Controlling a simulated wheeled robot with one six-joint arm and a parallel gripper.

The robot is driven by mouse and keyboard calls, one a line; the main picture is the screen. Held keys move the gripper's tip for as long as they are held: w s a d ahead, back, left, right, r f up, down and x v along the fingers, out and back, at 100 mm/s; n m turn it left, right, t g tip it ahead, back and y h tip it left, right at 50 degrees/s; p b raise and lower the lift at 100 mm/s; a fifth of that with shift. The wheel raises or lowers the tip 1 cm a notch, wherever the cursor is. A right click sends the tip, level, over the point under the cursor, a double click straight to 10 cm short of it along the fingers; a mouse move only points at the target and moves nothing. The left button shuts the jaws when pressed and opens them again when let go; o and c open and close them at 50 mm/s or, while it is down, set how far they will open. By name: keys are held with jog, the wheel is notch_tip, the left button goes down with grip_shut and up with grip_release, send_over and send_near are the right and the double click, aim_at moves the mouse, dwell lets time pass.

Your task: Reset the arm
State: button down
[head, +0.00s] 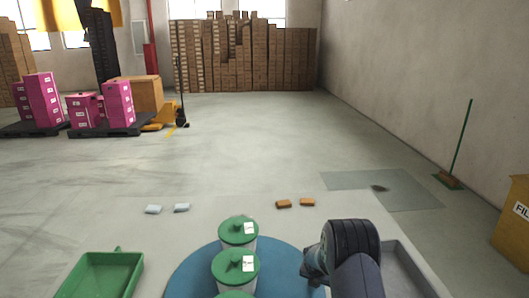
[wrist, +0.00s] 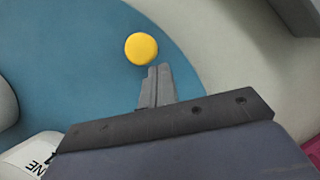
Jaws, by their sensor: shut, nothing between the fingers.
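My gripper (wrist: 158,72) shows in the wrist view with its two grey fingers together and nothing between them. It points down over a blue round surface (wrist: 90,60). A round yellow object (wrist: 141,49) lies on that surface just beyond the fingertips, apart from them in the picture. In the head view my dark arm (head: 352,255) reaches in at the lower right, over the right edge of the blue disc (head: 190,275). The fingers cannot be made out there.
Several green-lidded containers (head: 238,230) stand on the disc, left of my arm. A green tray (head: 105,275) is at left, a grey tray (head: 410,270) at right. Two pale blocks (head: 153,209) and two orange-brown blocks (head: 284,203) lie at the table's far side.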

jog(key=shift+x, duration=1.45)
jog(key=shift+s, duration=0.1)
